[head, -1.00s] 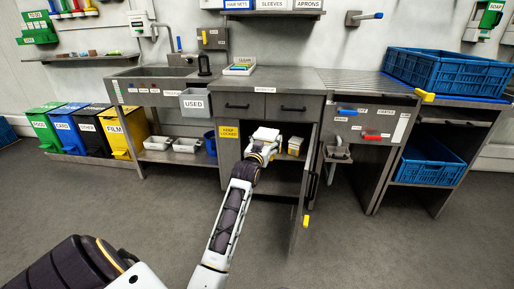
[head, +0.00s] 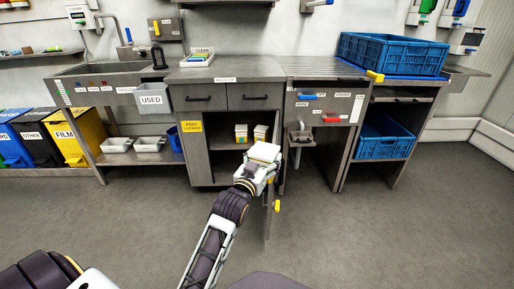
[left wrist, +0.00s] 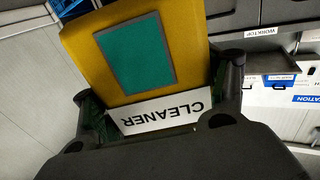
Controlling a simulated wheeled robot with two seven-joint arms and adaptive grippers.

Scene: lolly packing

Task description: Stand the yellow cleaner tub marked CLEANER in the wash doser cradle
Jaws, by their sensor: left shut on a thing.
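The yellow tub (left wrist: 136,60) has a green panel and a white CLEANER label, which reads upside down in the left wrist view. My left gripper (left wrist: 160,92) is shut on it, one finger on each side. A small grey bracket with a tray (head: 300,137), which looks like the doser cradle, is below the panel with blue and red levers, right of the tub. It looks empty. My right gripper is not in view.
Two yellow-and-white tubs (head: 241,133) stand on the cupboard shelf. The open cupboard door (head: 270,215) with a yellow handle juts out near my left gripper. The floor in front is clear.

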